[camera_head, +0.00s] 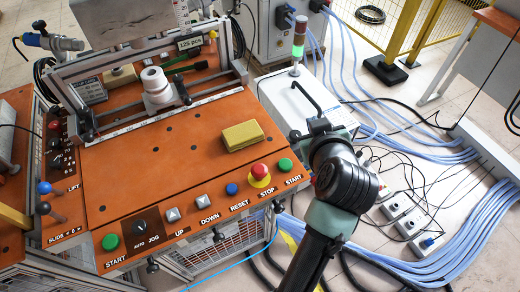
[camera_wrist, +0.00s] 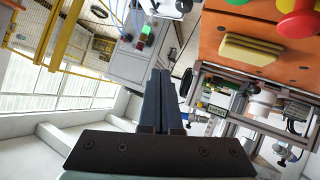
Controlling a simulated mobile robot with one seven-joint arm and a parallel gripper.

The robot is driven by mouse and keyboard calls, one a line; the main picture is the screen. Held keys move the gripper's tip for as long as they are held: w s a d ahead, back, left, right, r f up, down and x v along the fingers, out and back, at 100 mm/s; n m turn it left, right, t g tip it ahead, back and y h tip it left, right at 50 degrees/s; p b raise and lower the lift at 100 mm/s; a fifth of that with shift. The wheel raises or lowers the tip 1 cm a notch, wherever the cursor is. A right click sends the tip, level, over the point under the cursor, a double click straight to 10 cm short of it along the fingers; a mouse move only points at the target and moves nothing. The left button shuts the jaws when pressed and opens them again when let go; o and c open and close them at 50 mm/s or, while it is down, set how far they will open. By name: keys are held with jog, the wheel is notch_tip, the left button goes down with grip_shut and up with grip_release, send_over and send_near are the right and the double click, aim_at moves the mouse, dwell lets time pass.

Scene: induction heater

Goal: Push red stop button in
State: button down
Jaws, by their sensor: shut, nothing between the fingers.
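The red stop button (camera_head: 259,170) sits on a yellow base at the front right of the orange panel (camera_head: 180,165), between the blue reset button (camera_head: 231,189) and the green start button (camera_head: 284,164). In the wrist view the red button (camera_wrist: 299,22) shows large at the upper right, off to the right of my fingers. My gripper (camera_wrist: 161,74) is shut and empty, its dark fingers side by side. It is apart from the button. In the head view my arm stands right of the panel, and the fingers are hard to make out.
A yellow block (camera_head: 242,135) lies on the panel behind the stop button. More push buttons line the front edge. A white box (camera_head: 300,105) with a black handle and a signal light (camera_head: 299,38) stand behind my arm. Cables and power strips (camera_head: 408,222) lie on the floor at right.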

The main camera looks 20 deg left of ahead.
aim_at(261, 171)
jog(key=s+a+f+n+g+p, duration=0.1)
jog(key=s+g+p, duration=0.2)
jog(key=s+p, duration=0.3)
jog(key=s+a+f+n+g+y+p, duration=0.1)
jog(key=s+g+p, duration=0.3)
jog(key=p, duration=0.5)
jog(key=shift+s+a+f+n+y, duration=0.25)
jog(key=shift+s+a+n+y, duration=0.05)
jog(key=shift+s+n, duration=0.6)
jog(key=b+x, duration=0.5)
jog(key=shift+f, duration=0.25)
jog(key=shift+b+x, duration=0.6)
jog(key=shift+x, duration=0.15)
jog(key=shift+a, duration=0.15)
